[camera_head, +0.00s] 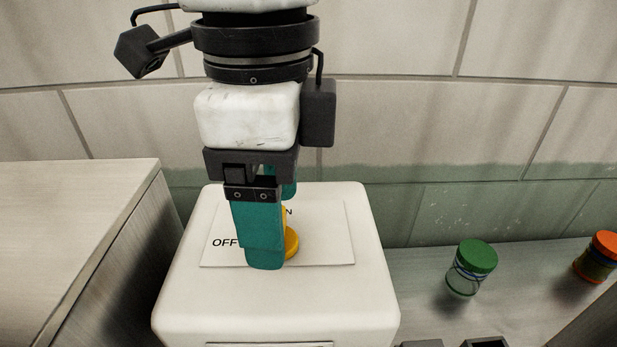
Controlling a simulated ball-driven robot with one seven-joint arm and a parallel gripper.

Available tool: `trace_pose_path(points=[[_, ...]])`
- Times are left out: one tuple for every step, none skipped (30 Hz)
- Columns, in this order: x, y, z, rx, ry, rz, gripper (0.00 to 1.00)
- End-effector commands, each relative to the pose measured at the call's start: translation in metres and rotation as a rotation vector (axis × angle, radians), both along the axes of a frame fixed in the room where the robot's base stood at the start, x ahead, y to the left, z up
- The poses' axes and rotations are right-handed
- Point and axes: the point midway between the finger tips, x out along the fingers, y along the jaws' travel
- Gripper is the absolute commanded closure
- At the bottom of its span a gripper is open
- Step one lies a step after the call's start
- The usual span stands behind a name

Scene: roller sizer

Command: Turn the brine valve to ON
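The brine valve's yellow handle (291,243) stands on a white label plate (325,245) on top of a white box (270,305). "OFF" shows at the plate's left, and a word ending in "N" shows at the back, partly covered by my gripper. My gripper (277,233) points down over the valve with its two teal fingers apart, one nearer the camera and one behind. The near finger covers the left part of the handle, so the handle's exact direction and any contact are hard to tell.
A grey cabinet (75,215) stands close on the left. A green-lidded jar (472,266) and an orange-lidded jar (598,256) stand on the grey surface at right. Dark open-topped parts (486,342) show at the bottom edge. A tiled wall (450,120) closes the back.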

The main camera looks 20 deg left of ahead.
Motion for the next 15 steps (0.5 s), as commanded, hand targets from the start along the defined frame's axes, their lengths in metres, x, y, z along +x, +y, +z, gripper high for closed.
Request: trace_pose_path(points=[[0.0, 0.001, 0.006, 0.002, -0.002, 0.0, 0.28], [0.0, 0.001, 0.011, 0.002, -0.002, 0.0, 0.28], [0.0, 0.0, 0.017, 0.002, -0.002, 0.0, 0.28], [0.0, 0.001, 0.023, 0.002, -0.003, -0.001, 0.28], [0.0, 0.001, 0.03, 0.002, -0.003, -0.001, 0.28], [0.0, 0.001, 0.038, 0.002, -0.002, -0.002, 0.28], [0.0, 0.001, 0.044, 0.002, -0.002, -0.002, 0.28], [0.0, 0.001, 0.05, 0.003, -0.003, -0.001, 0.28], [0.0, 0.001, 0.058, 0.002, -0.002, -0.001, 0.28], [0.0, 0.001, 0.063, 0.003, -0.002, -0.001, 0.28], [0.0, 0.001, 0.068, 0.003, -0.002, -0.001, 0.28], [0.0, 0.001, 0.075, 0.002, -0.002, -0.001, 0.28], [0.0, 0.001, 0.079, 0.002, -0.002, -0.001, 0.28], [0.0, 0.001, 0.083, 0.002, -0.002, -0.001, 0.28], [0.0, 0.001, 0.088, 0.001, -0.002, 0.0, 0.28]])
